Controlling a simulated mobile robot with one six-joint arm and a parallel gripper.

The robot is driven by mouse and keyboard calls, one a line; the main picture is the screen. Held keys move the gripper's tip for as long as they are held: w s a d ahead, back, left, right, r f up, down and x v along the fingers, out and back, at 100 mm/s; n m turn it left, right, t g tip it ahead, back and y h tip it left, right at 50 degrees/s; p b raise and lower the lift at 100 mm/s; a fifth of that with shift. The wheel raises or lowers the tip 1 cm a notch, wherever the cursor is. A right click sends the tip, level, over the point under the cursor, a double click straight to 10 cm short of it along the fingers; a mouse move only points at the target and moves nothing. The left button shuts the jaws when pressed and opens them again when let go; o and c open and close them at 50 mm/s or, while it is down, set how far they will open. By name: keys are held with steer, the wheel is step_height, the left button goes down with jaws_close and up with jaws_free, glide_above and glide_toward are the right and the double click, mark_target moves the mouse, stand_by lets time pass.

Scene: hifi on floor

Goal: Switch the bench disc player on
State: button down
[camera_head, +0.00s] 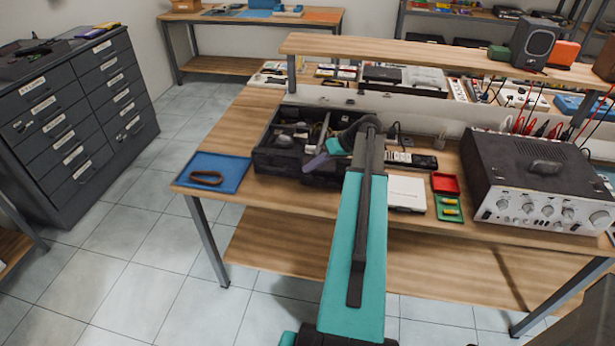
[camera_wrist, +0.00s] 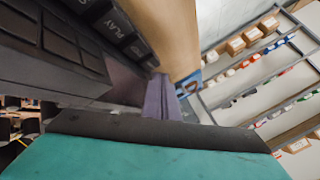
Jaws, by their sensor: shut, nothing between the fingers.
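A black box-shaped unit (camera_head: 270,158), which I take to be the disc player, sits on the wooden bench behind my arm. Its top looks open or cluttered, and my arm hides part of it. In the wrist view, a dark panel with square keys (camera_wrist: 70,40) fills the upper left, and one key reads PLAY. No power switch or lit indicator can be made out. My gripper (camera_head: 314,163), with purple-grey fingers, is shut and empty at the unit's front side. In the wrist view the fingertips (camera_wrist: 160,82) are close to the panel's edge; contact cannot be told.
A blue tray (camera_head: 228,165) with a brown loop lies left of the unit. A white box (camera_head: 407,193), red and green trays (camera_head: 446,184) and a large knobbed instrument (camera_head: 530,180) stand to the right. A raised shelf (camera_head: 420,54) runs behind. Open floor lies left of the bench.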

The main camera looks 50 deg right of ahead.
mark_target(311, 177)
steer(key=shift+f, duration=0.15)
steer(key=shift+f+b, duration=0.3)
steer(key=shift+b, duration=0.15)
stand_by(0.5)
steer(key=shift+s+a+f+b, duration=0.15)
steer(key=shift+f+b, duration=0.15)
steer(key=shift+f, duration=0.1)
steer(key=shift+s+a+f+b, duration=0.1)
steer(key=shift+f+b, duration=0.2)
steer(key=shift+f, duration=0.05)
stand_by(1.1)
steer(key=shift+r, duration=0.5)
stand_by(0.4)
steer(key=shift+w+d+r+p, duration=0.1)
steer(key=shift+r+p, duration=0.5)
steer(key=shift+r, duration=0.75)
steer(key=shift+w+d+r+p, duration=0.1)
steer(key=shift+r+p, duration=0.5)
steer(key=shift+r, duration=0.7)
